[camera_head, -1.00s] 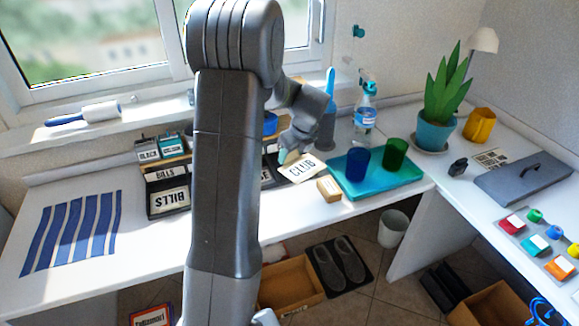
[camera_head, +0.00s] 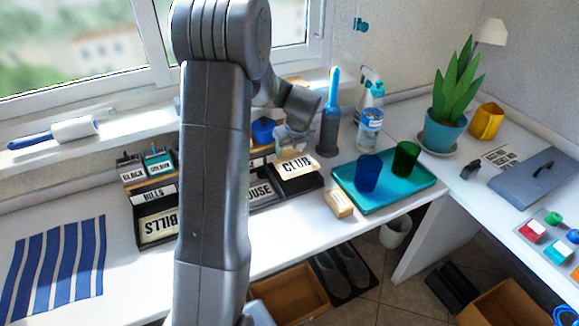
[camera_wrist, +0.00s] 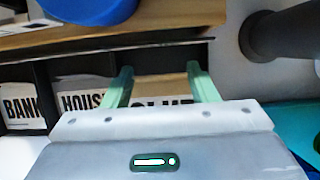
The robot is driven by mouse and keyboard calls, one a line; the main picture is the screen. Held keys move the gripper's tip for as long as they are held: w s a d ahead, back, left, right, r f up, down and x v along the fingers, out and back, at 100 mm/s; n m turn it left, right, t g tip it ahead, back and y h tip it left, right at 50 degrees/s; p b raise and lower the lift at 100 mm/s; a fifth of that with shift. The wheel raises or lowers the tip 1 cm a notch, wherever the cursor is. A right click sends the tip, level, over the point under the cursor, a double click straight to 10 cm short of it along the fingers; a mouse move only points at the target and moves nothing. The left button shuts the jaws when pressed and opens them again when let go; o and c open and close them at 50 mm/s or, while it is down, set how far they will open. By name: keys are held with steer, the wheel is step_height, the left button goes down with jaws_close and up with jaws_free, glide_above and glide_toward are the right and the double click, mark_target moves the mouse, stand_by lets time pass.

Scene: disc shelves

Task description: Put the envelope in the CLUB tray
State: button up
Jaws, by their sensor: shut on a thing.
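The envelope (camera_head: 296,167) is cream with a CLUB label, and my gripper (camera_head: 289,149) is shut on it. In the head view it is over the rightmost black tray (camera_head: 302,185), beside the HOUSE tray (camera_head: 262,191). The envelope covers part of that right tray, so I cannot read a label on it or tell whether they touch. In the wrist view, the envelope's tan body (camera_wrist: 160,88) is between my green fingers (camera_wrist: 162,84). The gripper body partly hides the lettering below. The BANK tray label (camera_wrist: 22,108) is at the left.
A wooden shelf (camera_wrist: 100,34) with a blue bowl (camera_wrist: 88,8) is close above the trays. A small tan box (camera_head: 339,204) and a teal tray (camera_head: 412,184) with two cups lie in front and right.

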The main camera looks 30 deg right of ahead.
mark_target(290, 162)
steer(key=shift+f, duration=3.15)
steer(key=shift+f, duration=0.1)
steer(key=o, duration=1)
steer(key=v, duration=1.2)
